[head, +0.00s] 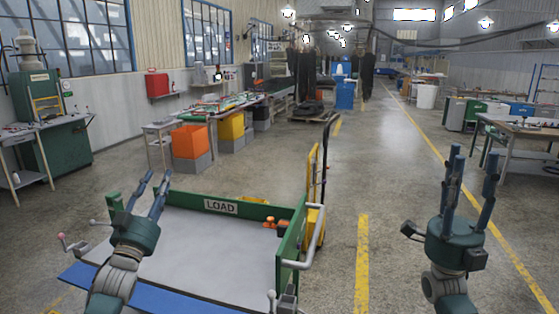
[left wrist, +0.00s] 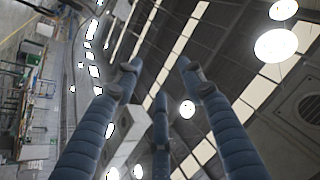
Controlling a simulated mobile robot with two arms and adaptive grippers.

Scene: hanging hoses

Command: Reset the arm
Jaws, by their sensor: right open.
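My left gripper (head: 153,181) is raised over the left part of the load cart in the head view, with its fingers pointing up. In the left wrist view its blue-grey fingers (left wrist: 158,68) are spread apart with nothing between them, against the ceiling and lamps. My right gripper (head: 472,160) stands upright at the right, over bare floor near the yellow line. Its fingers are apart and empty.
The cart (head: 205,255) has a grey deck, green walls and a LOAD sign; an orange item (head: 277,224) is at its right wall. A yellow hand truck (head: 314,195) stands beside it. Dark hoses (head: 367,72) hang far back. The middle aisle floor is clear.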

